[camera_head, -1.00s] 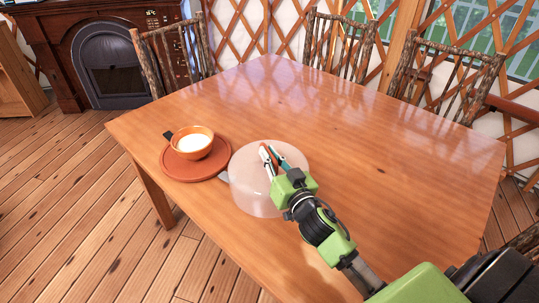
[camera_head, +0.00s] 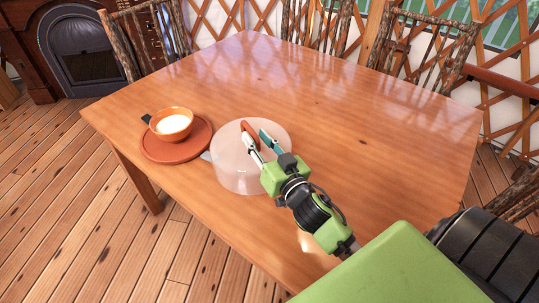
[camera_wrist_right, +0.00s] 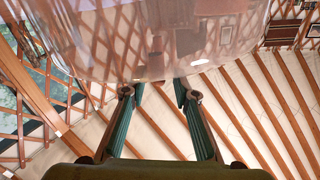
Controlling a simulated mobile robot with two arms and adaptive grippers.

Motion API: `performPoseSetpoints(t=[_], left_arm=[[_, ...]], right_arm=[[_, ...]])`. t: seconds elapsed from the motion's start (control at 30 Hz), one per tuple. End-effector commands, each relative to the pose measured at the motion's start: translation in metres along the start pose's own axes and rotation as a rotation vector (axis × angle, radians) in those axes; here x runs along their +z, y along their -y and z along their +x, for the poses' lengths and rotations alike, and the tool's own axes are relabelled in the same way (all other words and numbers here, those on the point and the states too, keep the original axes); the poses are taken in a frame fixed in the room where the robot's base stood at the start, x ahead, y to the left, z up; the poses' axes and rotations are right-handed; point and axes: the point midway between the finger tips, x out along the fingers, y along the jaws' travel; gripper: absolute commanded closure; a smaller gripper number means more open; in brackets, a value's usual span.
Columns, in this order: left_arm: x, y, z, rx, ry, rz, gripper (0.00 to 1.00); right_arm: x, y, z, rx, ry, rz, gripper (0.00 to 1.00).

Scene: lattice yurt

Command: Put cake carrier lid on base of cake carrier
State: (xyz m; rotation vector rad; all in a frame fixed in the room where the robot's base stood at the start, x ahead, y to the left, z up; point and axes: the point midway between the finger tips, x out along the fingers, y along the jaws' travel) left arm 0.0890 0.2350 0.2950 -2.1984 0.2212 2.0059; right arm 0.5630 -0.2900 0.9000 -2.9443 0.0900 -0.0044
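The cake carrier lid (camera_head: 226,178) is a clear, pinkish round cover on the wooden table, beside a round red-brown plate (camera_head: 152,153) that looks like the base. An orange bowl with white contents (camera_head: 171,124) stands on that plate. My right gripper (camera_head: 256,134) reaches over the lid's top; its fingers are apart. A reddish-orange strip shows by the left finger; I cannot tell whether it belongs to the lid. In the right wrist view, the lid (camera_wrist_right: 150,45) fills the top and the spread teal fingers (camera_wrist_right: 157,88) reach its edge, with nothing visibly clamped. My left gripper is out of view.
A dark handle end (camera_head: 147,118) and a grey strip (camera_head: 206,155) stick out from beside the plate. The wooden table (camera_head: 340,110) is clear behind and right of the lid. Rustic chairs (camera_head: 146,40) stand along its far side.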

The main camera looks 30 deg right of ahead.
Motion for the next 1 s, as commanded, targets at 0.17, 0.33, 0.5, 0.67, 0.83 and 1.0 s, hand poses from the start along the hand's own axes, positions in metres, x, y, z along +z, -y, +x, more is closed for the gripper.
performPoseSetpoints(t=[0.17, 0.33, 0.5, 0.67, 0.83, 1.0], left_arm=[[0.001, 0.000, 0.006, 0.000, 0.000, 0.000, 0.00], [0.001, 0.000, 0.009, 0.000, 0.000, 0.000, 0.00], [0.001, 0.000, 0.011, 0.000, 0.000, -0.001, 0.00], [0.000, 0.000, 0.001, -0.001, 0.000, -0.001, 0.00], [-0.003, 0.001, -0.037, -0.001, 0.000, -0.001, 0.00], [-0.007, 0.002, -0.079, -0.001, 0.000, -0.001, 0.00]], right_arm=[[0.003, 0.000, -0.037, 0.002, 0.004, 0.004, 0.73], [0.002, -0.001, -0.063, 0.002, 0.003, 0.003, 0.73], [0.001, -0.001, -0.077, 0.002, 0.001, 0.001, 0.75], [-0.004, 0.000, -0.080, -0.005, 0.016, 0.012, 0.81], [-0.014, 0.002, -0.078, -0.034, 0.089, 0.070, 0.81], [-0.022, -0.001, -0.077, -0.062, 0.187, 0.155, 0.81]])
